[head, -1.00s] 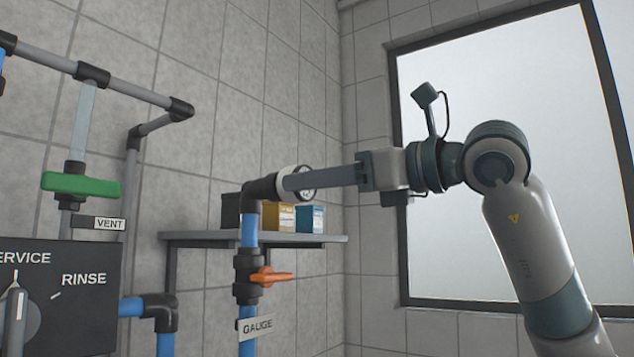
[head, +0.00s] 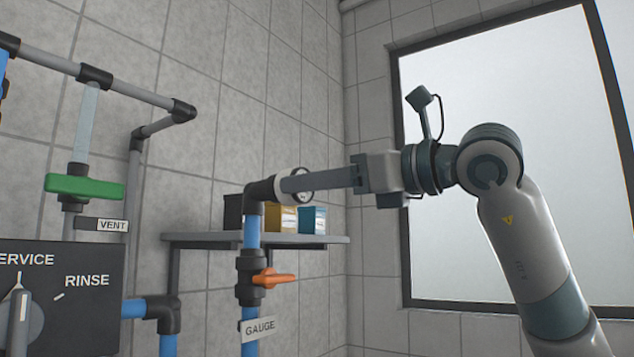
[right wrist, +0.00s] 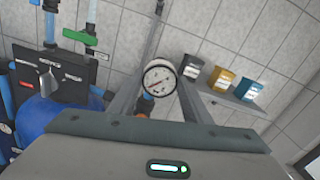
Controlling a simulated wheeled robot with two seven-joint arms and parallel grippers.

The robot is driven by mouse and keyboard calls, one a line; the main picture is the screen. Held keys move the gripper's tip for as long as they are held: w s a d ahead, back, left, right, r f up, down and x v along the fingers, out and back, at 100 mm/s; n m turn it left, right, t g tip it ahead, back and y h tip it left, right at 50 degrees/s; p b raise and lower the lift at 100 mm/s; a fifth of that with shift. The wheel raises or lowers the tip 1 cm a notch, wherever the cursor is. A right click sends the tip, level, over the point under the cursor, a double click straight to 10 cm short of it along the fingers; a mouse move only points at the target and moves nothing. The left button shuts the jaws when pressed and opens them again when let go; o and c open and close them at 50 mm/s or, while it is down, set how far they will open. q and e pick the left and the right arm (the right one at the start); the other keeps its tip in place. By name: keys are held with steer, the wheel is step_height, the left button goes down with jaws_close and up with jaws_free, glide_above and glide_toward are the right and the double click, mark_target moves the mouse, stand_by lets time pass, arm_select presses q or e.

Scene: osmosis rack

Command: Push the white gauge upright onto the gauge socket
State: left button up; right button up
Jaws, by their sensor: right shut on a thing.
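In the head view the gauge (head: 277,190) is mostly hidden behind a finger. My right gripper (head: 283,184) is shut on it, reaching in from the right. The gauge's back end meets the black elbow socket (head: 260,189) on top of the blue gauge pipe, with only a thin white band showing between elbow and fingertips. How deep it sits is hidden. My left gripper is not in view.
An orange-handled valve (head: 272,279) and a GAUGE tag (head: 258,329) are on the pipe below. A shelf (head: 318,240) with small boxes is behind. A green-handled vent valve (head: 84,187) and a black selector panel (head: 85,312) are at left.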

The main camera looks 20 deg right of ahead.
steer(key=o, duration=1)
steer(key=shift+o, duration=0.2)
arm_select(q)
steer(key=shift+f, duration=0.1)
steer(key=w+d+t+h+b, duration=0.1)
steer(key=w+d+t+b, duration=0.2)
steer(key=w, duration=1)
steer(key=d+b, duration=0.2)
steer(key=b, duration=0.1)
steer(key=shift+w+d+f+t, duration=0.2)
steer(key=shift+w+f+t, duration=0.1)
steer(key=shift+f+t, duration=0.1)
arm_select(e)
steer(key=v, duration=1.7)
steer(key=shift+s+d+f, duration=0.1)
steer(key=shift+f, duration=0.05)
